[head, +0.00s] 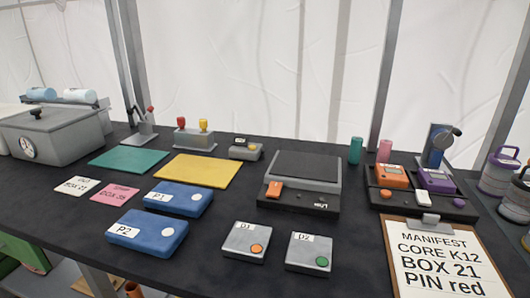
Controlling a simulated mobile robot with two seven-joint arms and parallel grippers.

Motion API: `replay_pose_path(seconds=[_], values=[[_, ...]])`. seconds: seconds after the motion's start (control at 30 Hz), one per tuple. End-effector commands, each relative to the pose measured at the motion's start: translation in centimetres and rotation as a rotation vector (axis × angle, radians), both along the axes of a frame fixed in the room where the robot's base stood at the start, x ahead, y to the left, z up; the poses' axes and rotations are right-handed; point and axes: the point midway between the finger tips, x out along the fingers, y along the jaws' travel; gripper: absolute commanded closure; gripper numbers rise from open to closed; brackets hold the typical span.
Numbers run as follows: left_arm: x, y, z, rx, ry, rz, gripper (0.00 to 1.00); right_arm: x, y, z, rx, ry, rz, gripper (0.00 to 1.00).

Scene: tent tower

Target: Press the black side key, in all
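A grey scale-like device with a dark flat top (307,165) stands in the middle of the table. Its black front strip carries an orange block (274,190) at the left and a small dark part with white marking (321,204) at the right. I cannot tell whether that dark part is the black side key. The black base of the radio dock (420,208) at the right holds an orange unit (391,176) and a purple unit (438,181). Neither of my grippers is in view.
Blue boxes P1 (180,198) and P2 (147,232), and grey boxes D1 (245,242) and D2 (309,252), lie in front. A manifest clipboard (445,262) lies at the right front. Green (129,158) and yellow (198,171) mats lie at the left.

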Motion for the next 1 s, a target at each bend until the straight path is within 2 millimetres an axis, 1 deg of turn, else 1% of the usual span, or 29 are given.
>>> replay_pose_path(seconds=[0.03,0.1,0.13,1.0], values=[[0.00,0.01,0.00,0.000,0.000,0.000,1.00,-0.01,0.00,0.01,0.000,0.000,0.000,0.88],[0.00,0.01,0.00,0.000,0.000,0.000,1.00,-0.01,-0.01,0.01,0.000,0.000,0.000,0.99],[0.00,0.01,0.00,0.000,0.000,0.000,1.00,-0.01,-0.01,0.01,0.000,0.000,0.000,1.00],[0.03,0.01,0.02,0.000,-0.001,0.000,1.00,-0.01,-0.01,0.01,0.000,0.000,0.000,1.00]])
